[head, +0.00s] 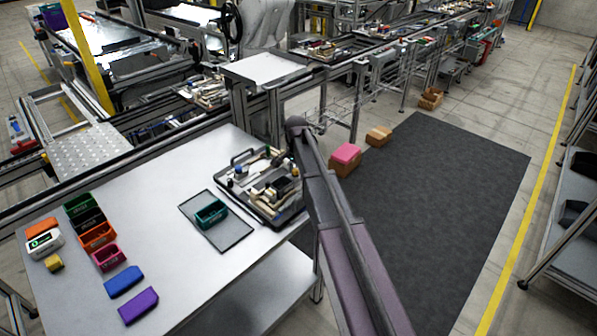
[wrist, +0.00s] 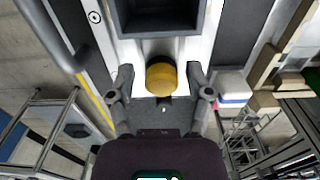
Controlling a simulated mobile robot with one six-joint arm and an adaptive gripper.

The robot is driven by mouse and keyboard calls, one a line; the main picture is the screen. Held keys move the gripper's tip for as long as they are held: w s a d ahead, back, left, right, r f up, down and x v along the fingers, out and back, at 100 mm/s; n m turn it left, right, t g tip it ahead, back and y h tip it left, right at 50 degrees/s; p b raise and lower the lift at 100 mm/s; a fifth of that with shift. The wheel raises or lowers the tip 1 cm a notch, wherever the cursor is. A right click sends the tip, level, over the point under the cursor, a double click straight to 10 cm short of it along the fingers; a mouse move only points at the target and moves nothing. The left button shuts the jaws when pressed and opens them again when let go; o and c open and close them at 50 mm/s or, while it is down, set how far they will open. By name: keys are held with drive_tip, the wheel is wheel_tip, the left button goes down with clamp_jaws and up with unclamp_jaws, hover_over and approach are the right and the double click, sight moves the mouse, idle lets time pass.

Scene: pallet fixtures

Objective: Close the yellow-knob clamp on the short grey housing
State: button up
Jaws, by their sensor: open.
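The yellow knob (wrist: 161,80) of the clamp is near the middle of the wrist view. My gripper (wrist: 160,73) is open, with one finger on each side of the knob and a visible gap at both sides. Whether a finger touches it is not clear. A dark grey housing (wrist: 159,27) with a hollow top is just beyond the knob, cut off by the top edge. In the head view, the pallet fixture (head: 237,190) is at the table's right side. My arm hides part of it, and I cannot pick out the yellow knob or my fingertips there.
A teal bin (head: 211,213) stands on a dark mat (head: 232,236) left of the fixture. Several coloured bins and blocks, including a purple block (head: 138,306), lie at the table's left. The table (head: 190,265) is bare at its front middle.

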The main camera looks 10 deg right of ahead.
drive_tip(key=shift+r, duration=0.15)
idle(0.3)
drive_tip(key=shift+r+p, duration=3.9)
drive_tip(key=shift+p, duration=0.15)
drive_tip(key=s+d+n, duration=0.1)
drive_tip(key=s+n, duration=0.9)
drive_tip(key=s, duration=1.7)
drive_tip(key=shift+s+d+n, duration=0.2)
drive_tip(key=shift+d+n, duration=0.15)
drive_tip(key=shift+n, duration=0.05)
